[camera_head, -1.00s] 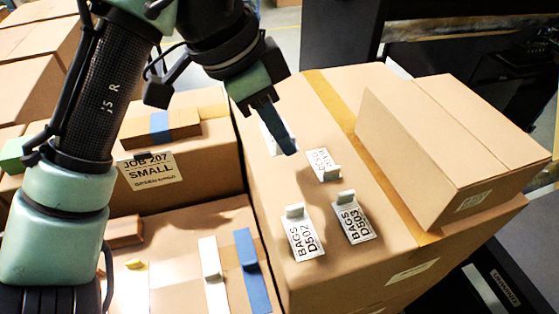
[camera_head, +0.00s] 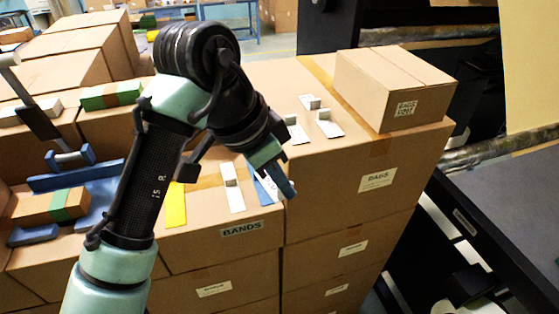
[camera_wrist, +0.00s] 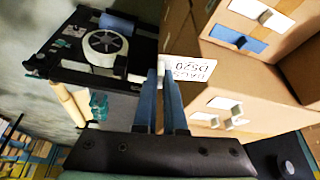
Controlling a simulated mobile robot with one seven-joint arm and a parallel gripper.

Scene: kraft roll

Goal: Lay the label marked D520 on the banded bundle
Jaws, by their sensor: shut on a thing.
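My gripper (camera_head: 285,190) is shut on a white label, and its blue fingers point down in front of the boxes in the head view. In the wrist view the label (camera_wrist: 192,71), printed BAGS D520, sticks out at the fingertips (camera_wrist: 162,75). A brown bundle with a green band (camera_head: 58,205) lies at the far left among blue pieces, well away from my gripper. I cannot tell which bundle the task means.
Several white labels with raised tabs (camera_head: 328,123) stand on the right box stack, beside a closed carton (camera_head: 395,85). Yellow (camera_head: 175,205), white (camera_head: 232,190) and blue strips lie on the BANDS box. A black cart with a tape roll (camera_wrist: 105,42) shows in the wrist view.

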